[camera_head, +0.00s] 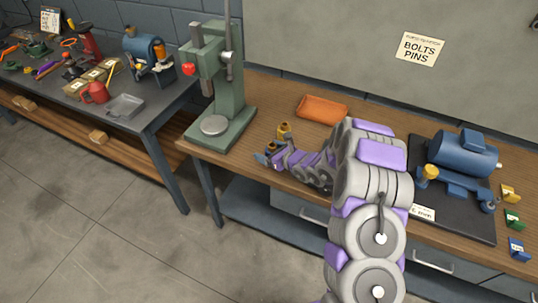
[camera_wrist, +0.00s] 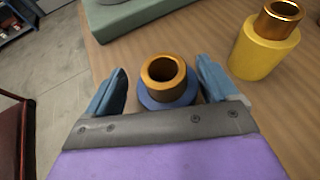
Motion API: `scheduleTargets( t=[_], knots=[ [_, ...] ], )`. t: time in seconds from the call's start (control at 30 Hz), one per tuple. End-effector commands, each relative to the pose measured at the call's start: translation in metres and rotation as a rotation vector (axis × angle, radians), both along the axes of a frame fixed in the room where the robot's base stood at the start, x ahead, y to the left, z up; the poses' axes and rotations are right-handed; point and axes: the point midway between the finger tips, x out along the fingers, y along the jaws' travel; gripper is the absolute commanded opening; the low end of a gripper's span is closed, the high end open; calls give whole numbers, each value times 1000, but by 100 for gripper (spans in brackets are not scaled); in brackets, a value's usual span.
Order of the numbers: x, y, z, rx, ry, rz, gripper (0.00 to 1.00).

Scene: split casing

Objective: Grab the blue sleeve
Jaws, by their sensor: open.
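The blue sleeve (camera_wrist: 168,96) stands upright on the wooden bench in the wrist view, with a copper-coloured bush (camera_wrist: 163,72) in its top. My gripper (camera_wrist: 161,82) is open, with one blue finger on each side of the sleeve. The palm hides the sleeve's near lower part. I cannot tell whether either finger touches it. In the head view my gripper (camera_head: 267,155) is at the bench's front edge, and the blue sleeve is small and hard to make out between the fingers.
A yellow sleeve (camera_wrist: 257,55) with a copper bush stands close on the right in the wrist view. A green press (camera_head: 222,95) stands to the left. A blue motor casing (camera_head: 463,155) sits on a dark mat at right.

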Motion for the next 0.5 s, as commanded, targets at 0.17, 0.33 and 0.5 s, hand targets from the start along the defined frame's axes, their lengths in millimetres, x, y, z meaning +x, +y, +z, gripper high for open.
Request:
scheduleTargets(
  t=[0.17, 0.33, 0.5],
  knots=[
    [0, -5, 1, 5, 0, 0, 75],
    [0, -2, 0, 2, 0, -2, 59],
    [0, 0, 0, -2, 0, -1, 43]
  ],
)
